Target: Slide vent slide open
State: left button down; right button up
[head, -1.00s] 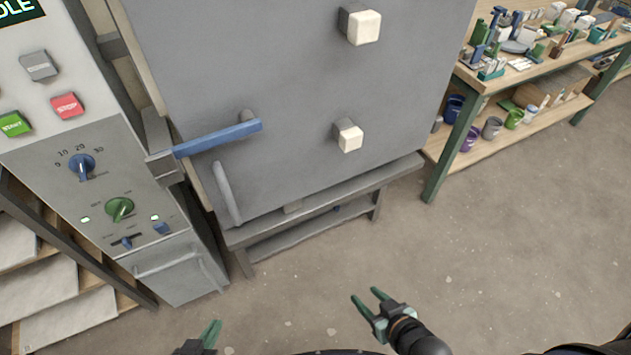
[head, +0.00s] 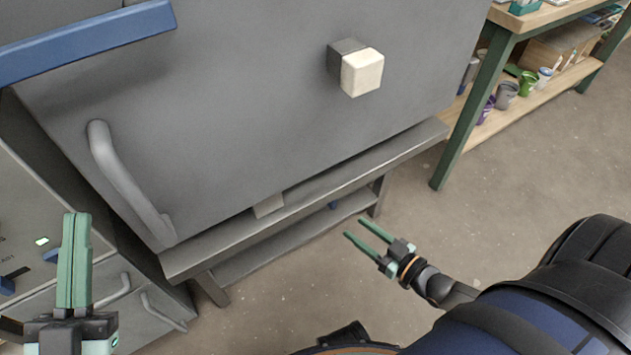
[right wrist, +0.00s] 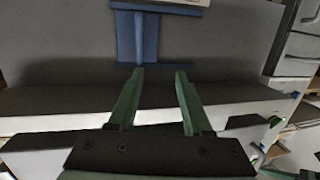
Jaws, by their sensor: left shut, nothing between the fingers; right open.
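A small blue part (head: 333,205) shows under the grey kiln, between its bottom ledge and lower shelf; it may be the vent slide. I cannot tell for sure that these are the same part. My right gripper (head: 354,228) is open and empty, low in front of the kiln's underside, and also shows in the right wrist view (right wrist: 160,73). My left gripper (head: 76,216) is shut and empty, before the control cabinet at lower left.
The kiln door has a blue handle (head: 85,43), a grey curved handle (head: 122,180) and a pale block (head: 361,73). The kiln's bottom ledge (head: 310,195) juts out near my right gripper. A green-legged workbench (head: 464,120) stands right; the floor (head: 400,190) between is clear.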

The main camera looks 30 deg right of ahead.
aim_at(334, 205)
jog(key=w+d+f+t+b, duration=0.2)
jog(key=d+f+b, duration=0.1)
jog(key=d+b, duration=0.1)
jog(key=b+x, duration=0.1)
jog(key=x, duration=0.3)
jog(key=b+x, duration=0.2)
jog(key=x, duration=0.1)
jog(key=b+x, duration=0.1)
jog(key=x, duration=0.3)
jog(key=shift+w+a+f, duration=0.25)
jog(key=shift+a+f, duration=0.1)
pick_arm(q)
jog(key=s+f+m+h, duration=0.2)
jog(key=s+d+f+m+h, duration=0.1)
jog(key=f+h, duration=0.1)
jog(key=shift+s+d+m+h, duration=0.15)
jog(key=shift+s+m+h, duration=0.15)
jog(key=shift+s+m, duration=0.1)
pick_arm(e)
grip_shut()
